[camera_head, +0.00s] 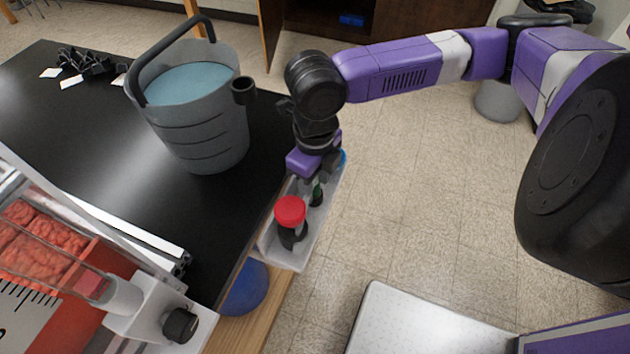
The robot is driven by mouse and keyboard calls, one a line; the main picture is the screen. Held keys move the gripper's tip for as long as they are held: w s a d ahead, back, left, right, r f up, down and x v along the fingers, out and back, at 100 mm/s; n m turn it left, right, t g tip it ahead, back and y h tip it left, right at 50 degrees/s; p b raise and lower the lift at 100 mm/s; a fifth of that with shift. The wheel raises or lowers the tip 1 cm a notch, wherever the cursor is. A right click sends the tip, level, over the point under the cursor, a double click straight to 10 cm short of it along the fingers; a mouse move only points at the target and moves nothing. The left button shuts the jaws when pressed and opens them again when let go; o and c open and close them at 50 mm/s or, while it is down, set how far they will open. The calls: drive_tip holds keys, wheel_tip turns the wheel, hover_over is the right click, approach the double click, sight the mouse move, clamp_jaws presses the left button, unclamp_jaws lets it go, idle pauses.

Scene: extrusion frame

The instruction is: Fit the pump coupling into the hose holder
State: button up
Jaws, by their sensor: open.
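The grey bucket (200,135) holds blue water and stands on the black table. A short dark tube (243,90) on its right side looks like the hose holder. My gripper (319,177) points down, open, over the far half of a narrow pale tray (292,258) at the table's right edge. In the tray, a black part with a red cap (290,212) stands nearest the camera. A small dark part with green (317,195) is just below my gripper. A blue part (342,157) is mostly hidden behind my gripper. I cannot tell which of these is the pump coupling.
A clear-walled box with red contents (40,240) and a valve-like fitting (180,326) fill the lower left. Aluminium extrusions (130,230) lie beside it. Black clips (85,62) lie at the far left. A blue ball (245,288) sits below the table edge.

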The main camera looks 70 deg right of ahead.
sight(315, 182)
wheel_tip(315, 182, up, 12)
drive_tip(key=shift+r+p, duration=0.2)
drive_tip(key=shift+p, duration=0.25)
idle(0.6)
